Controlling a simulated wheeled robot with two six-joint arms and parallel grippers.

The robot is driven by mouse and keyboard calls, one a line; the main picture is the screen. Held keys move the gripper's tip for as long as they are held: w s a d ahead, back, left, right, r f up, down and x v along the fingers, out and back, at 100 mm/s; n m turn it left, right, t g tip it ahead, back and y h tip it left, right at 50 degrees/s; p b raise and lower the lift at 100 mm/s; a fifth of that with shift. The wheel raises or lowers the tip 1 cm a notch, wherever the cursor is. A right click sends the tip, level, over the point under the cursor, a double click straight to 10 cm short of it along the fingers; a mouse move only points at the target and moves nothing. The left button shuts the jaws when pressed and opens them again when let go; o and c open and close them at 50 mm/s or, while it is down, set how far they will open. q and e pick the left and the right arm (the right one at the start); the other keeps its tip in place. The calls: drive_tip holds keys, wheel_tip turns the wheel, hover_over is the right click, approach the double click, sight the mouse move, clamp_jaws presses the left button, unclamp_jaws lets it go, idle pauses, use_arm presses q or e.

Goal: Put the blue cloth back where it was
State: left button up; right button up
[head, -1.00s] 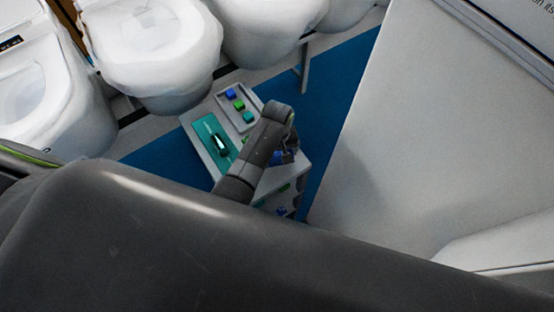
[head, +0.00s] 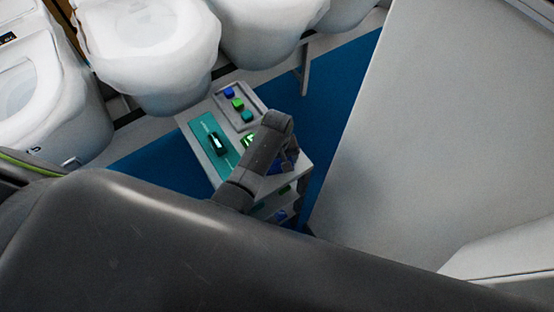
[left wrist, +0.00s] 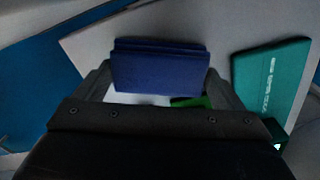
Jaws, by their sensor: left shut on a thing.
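My left gripper (head: 285,161) is low over the right part of the small white cart's top (head: 206,154). In the left wrist view it is shut on the folded dark blue cloth (left wrist: 160,67), which lies across between the fingertips. I cannot tell whether the cloth touches the cart top. In the head view my own arm largely hides the cloth. My right gripper is not in view.
A teal mat with a dark device (head: 216,143) lies left on the cart. A grey tray (head: 262,101) behind holds blue, green and teal blocks. White toilets (head: 150,50) line the back. A large white panel (head: 430,130) stands at right. Blue floor surrounds the cart.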

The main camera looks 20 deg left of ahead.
sight(277, 161)
use_arm(q)
drive_tip(key=shift+f, duration=0.15)
drive_tip(key=o, duration=0.7)
drive_tip(key=shift+r+p, duration=0.55)
drive_tip(key=shift+r, duration=0.1)
wheel_tip(277, 161, up, 5)
drive_tip(key=p, duration=0.4)
drive_tip(key=shift+r, duration=3.05)
